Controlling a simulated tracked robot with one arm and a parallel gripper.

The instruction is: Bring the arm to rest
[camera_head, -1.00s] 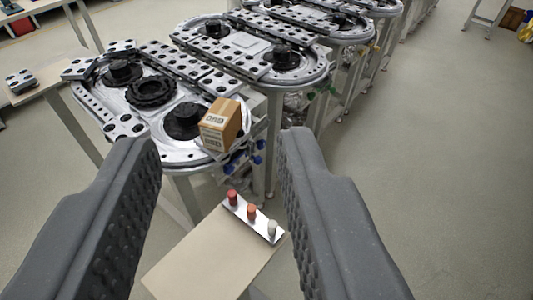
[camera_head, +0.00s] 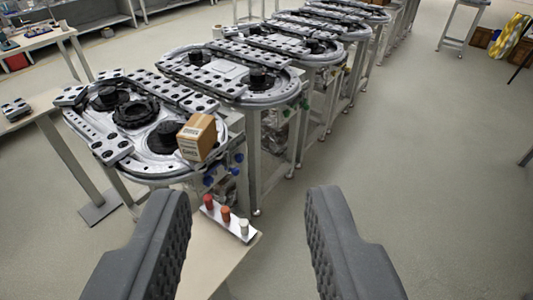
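My gripper (camera_head: 247,215) is open and empty, with its two dark grey textured fingers wide apart at the bottom of the view. Between and beyond the fingers are a small tan table (camera_head: 215,252) and the nearest ring track. A cardboard box (camera_head: 197,138) sits on the front right part of this ring track (camera_head: 150,170), apart from my fingers. The left finger hides part of the small table.
A plate with red, orange and pale buttons (camera_head: 228,217) lies on the small table. More ring tracks (camera_head: 230,75) run away toward the back. A side table (camera_head: 30,110) stands at left. The grey floor (camera_head: 430,150) at right is largely clear.

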